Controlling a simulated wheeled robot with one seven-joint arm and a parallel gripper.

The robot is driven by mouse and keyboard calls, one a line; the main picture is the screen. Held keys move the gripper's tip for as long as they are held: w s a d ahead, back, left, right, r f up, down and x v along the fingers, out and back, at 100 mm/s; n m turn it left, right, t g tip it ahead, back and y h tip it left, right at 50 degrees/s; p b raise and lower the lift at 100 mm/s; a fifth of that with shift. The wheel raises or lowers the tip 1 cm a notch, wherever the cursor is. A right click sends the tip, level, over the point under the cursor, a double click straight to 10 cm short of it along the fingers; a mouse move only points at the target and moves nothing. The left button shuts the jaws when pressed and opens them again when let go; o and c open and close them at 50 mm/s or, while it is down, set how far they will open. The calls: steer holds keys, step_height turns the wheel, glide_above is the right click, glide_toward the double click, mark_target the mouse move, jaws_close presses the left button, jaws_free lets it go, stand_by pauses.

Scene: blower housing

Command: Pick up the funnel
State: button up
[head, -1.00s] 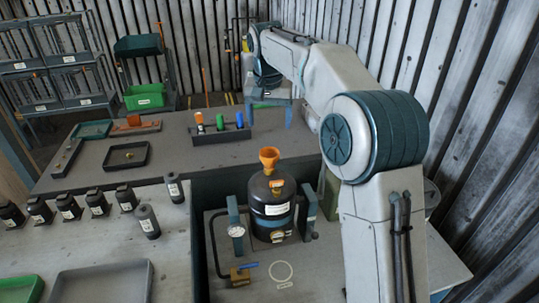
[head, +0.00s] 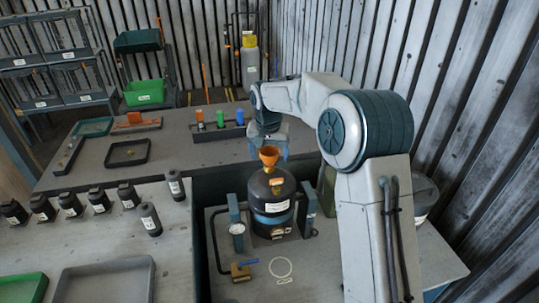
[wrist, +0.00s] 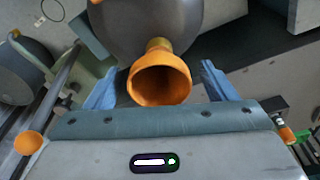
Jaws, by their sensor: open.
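The orange funnel (head: 269,156) stands upright on top of the dark blower tank (head: 270,190). In the wrist view the funnel (wrist: 160,80) shows its wide mouth, with its narrow neck towards the tank (wrist: 150,22). My gripper (wrist: 158,72) is open, with one blue finger on each side of the funnel and a gap on both sides. Whether a finger touches the funnel cannot be told from the head view.
Pipes and a gauge (head: 238,229) flank the tank. Behind stands a dark rack (head: 205,135) with orange, green and blue pieces. Several black bottles (head: 98,201) stand on the left bench. A grey tray (head: 105,281) lies at the front left.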

steer(key=c, duration=0.9)
steer(key=shift+o, duration=0.3)
steer(key=shift+r, duration=0.1)
